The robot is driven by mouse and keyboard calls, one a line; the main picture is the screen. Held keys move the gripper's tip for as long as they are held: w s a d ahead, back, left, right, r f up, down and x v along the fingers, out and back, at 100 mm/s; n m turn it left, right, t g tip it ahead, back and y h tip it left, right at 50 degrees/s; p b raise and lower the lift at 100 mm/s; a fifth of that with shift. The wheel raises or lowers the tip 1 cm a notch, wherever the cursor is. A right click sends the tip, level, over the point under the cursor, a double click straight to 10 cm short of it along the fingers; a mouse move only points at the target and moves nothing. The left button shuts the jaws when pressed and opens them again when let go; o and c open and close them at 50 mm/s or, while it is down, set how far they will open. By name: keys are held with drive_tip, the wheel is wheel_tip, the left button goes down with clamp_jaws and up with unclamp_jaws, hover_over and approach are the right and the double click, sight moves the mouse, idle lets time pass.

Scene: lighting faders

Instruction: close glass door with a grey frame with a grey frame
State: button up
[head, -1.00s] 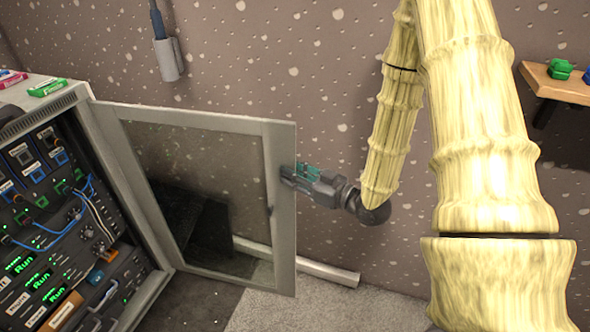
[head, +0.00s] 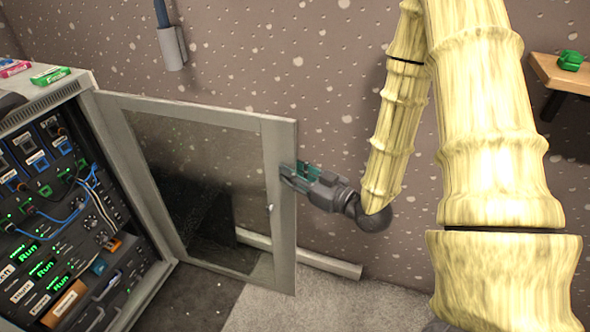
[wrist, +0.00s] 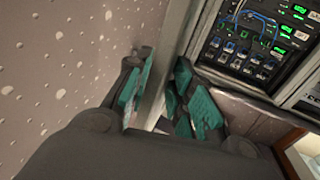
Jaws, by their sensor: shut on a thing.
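The glass door (head: 279,190) with a grey frame stands wide open in the head view, hinged at its left side on the equipment cabinet (head: 85,88). My gripper (head: 290,175) is at the door's free right edge, a little above mid-height. In the wrist view, the door's frame edge (wrist: 165,70) runs between the two teal-padded fingers of my gripper (wrist: 158,108), and they are shut on it.
The cabinet's front holds panels with lit green labels and blue cables (head: 62,222). Small boxes (head: 50,75) lie on its top. A speckled wall (head: 310,80) stands behind the door. A wooden shelf (head: 560,77) is at upper right. Carpet (head: 260,308) lies below.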

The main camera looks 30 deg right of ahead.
drive_tip(key=shift+m+t+h, duration=0.3)
drive_tip(key=shift+m+h, duration=0.2)
drive_tip(key=shift+h, duration=0.2)
drive_tip(key=s+a+p, duration=0.1)
drive_tip(key=a+p, duration=0.1)
drive_tip(key=p, duration=0.1)
drive_tip(key=s+a+p, duration=0.2)
drive_tip(key=p, duration=0.1)
drive_tip(key=shift+s+a+r, duration=0.15)
drive_tip(key=shift+s, duration=0.05)
drive_tip(key=shift+s, duration=0.1)
drive_tip(key=shift+s+a+p, duration=0.25)
drive_tip(key=shift+a+p, duration=0.2)
drive_tip(key=shift+p, duration=0.2)
drive_tip(key=shift+m+h, duration=0.5)
drive_tip(key=shift+h, duration=0.3)
drive_tip(key=shift+s+a+p, duration=0.6)
drive_tip(key=shift+a+p, duration=0.25)
drive_tip(key=shift+p, duration=0.05)
drive_tip(key=shift+s+a+p, duration=0.55)
drive_tip(key=shift+a+p, duration=0.3)
drive_tip(key=shift+s+a+h+p, duration=0.3)
drive_tip(key=shift+s+a+p, duration=0.25)
drive_tip(key=shift+a, duration=0.45)
drive_tip(key=shift+s+m+t, duration=0.1)
drive_tip(key=shift+m+t, duration=0.2)
